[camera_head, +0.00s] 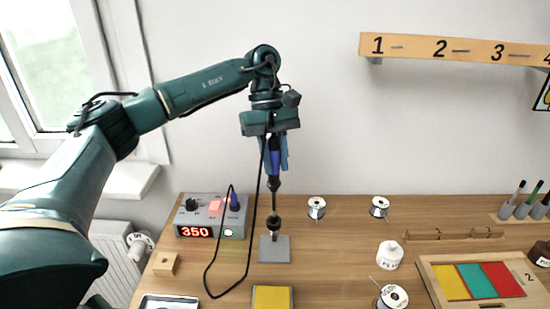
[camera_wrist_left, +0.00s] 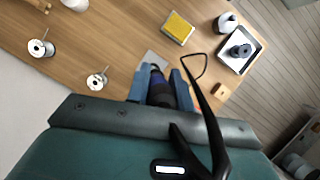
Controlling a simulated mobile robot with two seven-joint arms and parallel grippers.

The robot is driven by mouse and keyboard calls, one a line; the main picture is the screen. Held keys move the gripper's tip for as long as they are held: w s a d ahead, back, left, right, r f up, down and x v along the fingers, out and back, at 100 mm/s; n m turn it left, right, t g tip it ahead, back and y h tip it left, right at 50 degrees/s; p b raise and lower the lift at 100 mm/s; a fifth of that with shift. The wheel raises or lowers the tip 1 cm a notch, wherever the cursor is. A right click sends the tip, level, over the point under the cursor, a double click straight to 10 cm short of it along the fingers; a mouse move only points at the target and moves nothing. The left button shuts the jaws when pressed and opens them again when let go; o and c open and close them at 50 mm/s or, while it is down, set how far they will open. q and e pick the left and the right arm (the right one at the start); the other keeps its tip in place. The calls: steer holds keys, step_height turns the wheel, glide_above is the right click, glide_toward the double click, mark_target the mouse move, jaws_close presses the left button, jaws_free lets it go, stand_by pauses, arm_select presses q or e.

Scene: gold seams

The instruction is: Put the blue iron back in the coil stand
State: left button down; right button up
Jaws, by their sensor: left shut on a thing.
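The blue iron (camera_head: 275,158) hangs nearly upright, tip down, in my left gripper (camera_head: 275,166), which is shut on its blue handle. In the left wrist view the iron (camera_wrist_left: 159,88) sits between the two blue fingers (camera_wrist_left: 159,84). The coil stand (camera_head: 274,249) has a grey base plate and a dark ring above it. The iron's thin shaft lines up with that ring; I cannot tell whether the tip is inside it or above it. In the left wrist view the stand's plate (camera_wrist_left: 151,58) shows just beyond the iron. My right gripper is out of view.
A black cord (camera_head: 248,262) loops from the iron toward the grey station (camera_head: 212,215) reading 350. A yellow sponge (camera_head: 272,297), a wooden block (camera_head: 166,264) and a white tray (camera_head: 169,303) lie nearby. Spools (camera_head: 317,208) stand to the right.

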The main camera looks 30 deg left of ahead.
mark_target(274, 198)
arm_select(q)
steer(key=shift+f+b, duration=0.7)
steer(key=shift+f, duration=0.2)
stand_by(1.3)
steer(key=shift+f+b, duration=1.1)
steer(key=shift+f, duration=0.4)
steer(key=shift+f, duration=0.1)
steer(key=shift+f+b, duration=2.7)
steer(key=shift+f, duration=0.7)
stand_by(0.8)
